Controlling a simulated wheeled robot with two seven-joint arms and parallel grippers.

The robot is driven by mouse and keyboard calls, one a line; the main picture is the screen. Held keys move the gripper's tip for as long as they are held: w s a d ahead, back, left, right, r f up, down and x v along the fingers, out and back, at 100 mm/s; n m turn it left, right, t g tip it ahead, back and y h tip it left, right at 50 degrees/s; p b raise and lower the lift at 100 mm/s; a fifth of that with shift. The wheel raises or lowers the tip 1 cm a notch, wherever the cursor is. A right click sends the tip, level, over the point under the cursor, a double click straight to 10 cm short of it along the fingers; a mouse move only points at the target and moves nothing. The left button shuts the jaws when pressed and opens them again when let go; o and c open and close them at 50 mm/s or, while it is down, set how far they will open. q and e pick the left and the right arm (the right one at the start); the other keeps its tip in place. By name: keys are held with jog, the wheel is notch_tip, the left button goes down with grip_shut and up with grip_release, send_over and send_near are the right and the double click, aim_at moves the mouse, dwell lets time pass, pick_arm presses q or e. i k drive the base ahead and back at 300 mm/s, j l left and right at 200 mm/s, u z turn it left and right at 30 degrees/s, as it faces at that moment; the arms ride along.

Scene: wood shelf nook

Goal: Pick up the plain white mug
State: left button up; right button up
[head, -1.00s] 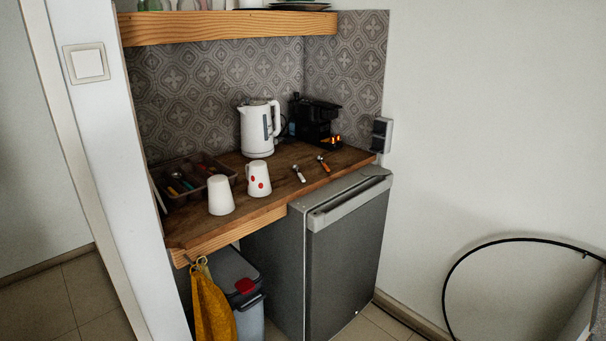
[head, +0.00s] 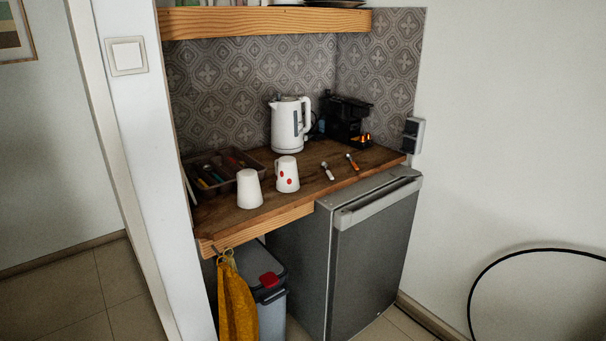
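The plain white mug (head: 249,189) stands near the front left edge of the wooden counter (head: 262,213). It looks upside down, wider at the bottom, and no handle shows from here. A second white mug with red dots (head: 287,175) stands just to its right, apart from it. Neither of my grippers is in the head view.
A cutlery tray (head: 216,171) lies behind the plain mug. A white kettle (head: 290,126), a black appliance (head: 345,119) and two small utensils (head: 327,171) are also on the counter. A shelf (head: 265,22) hangs above. A fridge (head: 370,255), bin (head: 270,300) and yellow towel (head: 237,300) are below.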

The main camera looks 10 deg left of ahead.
aim_at(249, 196)
jog(key=i+l+u, duration=0.2)
jog(key=i+u, duration=0.25)
jog(key=i+l+u, duration=0.45)
jog(key=i, duration=0.2)
